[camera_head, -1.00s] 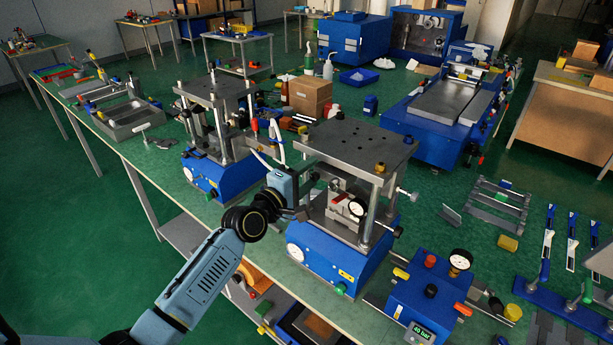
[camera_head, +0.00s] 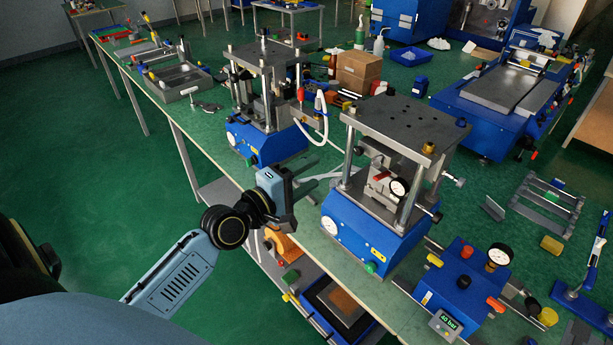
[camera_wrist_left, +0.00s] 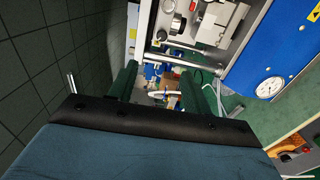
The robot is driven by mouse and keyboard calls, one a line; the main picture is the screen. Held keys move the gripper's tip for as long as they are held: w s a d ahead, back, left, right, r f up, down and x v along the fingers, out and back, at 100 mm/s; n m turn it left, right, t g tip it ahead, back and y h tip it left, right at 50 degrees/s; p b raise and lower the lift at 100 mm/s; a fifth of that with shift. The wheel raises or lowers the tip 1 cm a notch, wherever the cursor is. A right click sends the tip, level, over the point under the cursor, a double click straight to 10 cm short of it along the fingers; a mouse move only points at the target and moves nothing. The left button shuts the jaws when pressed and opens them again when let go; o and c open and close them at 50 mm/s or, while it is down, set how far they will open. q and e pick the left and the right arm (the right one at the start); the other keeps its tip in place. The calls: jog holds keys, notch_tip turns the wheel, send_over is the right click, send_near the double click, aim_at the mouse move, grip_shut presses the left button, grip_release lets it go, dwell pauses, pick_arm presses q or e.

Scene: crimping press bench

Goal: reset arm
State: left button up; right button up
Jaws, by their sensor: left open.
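My left arm comes in from the lower left in the head view. Its gripper (camera_head: 312,179) is open and empty, in front of the gap between two blue presses, close to the left side of the nearer press (camera_head: 369,226). In the left wrist view the two fingers (camera_wrist_left: 163,92) stand apart with nothing between them. The nearer press also shows in the wrist view (camera_wrist_left: 262,45), at the upper right, with its round white gauge. My right gripper is in neither view.
A second press (camera_head: 262,138) stands behind left. A blue control box (camera_head: 461,290) with a gauge and display sits right of the nearer press. A lower shelf holds a dark tray (camera_head: 338,304). The green floor left of the bench is clear.

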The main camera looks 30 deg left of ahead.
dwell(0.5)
pick_arm(q)
jog(key=s+a+f+m+g+y+b, duration=0.1)
jog(key=s+f+m+g, duration=0.1)
jog(key=f, duration=1.1)
jog(key=s+a+f+m+g+y+b, duration=0.1)
jog(key=f+g+y+b, duration=0.15)
jog(key=f, duration=0.95)
jog(key=s+f+m+g+b, duration=0.15)
jog(key=s+f, duration=0.25)
jog(key=f, duration=0.5)
jog(key=s+f+m+g, duration=0.25)
jog(key=s+f, duration=0.25)
jog(key=f, duration=0.3)
jog(key=s+d+f+m+g+b, duration=0.1)
jog(key=s+f+m+g, duration=0.1)
jog(key=s+f, duration=0.5)
jog(key=s+d+f+m+g+b, duration=0.1)
jog(key=s+f+m, duration=0.4)
jog(key=s, duration=0.8)
jog(key=s+d+f+m+g+y+b, duration=0.1)
jog(key=s+d+f+m+g, duration=0.2)
jog(key=s+f+g, duration=0.2)
jog(key=s+f, duration=0.3)
jog(key=s, duration=0.2)
jog(key=shift+s+d+f+m, duration=0.15)
jog(key=shift+f+m, duration=0.15)
jog(key=shift+f, duration=0.1)
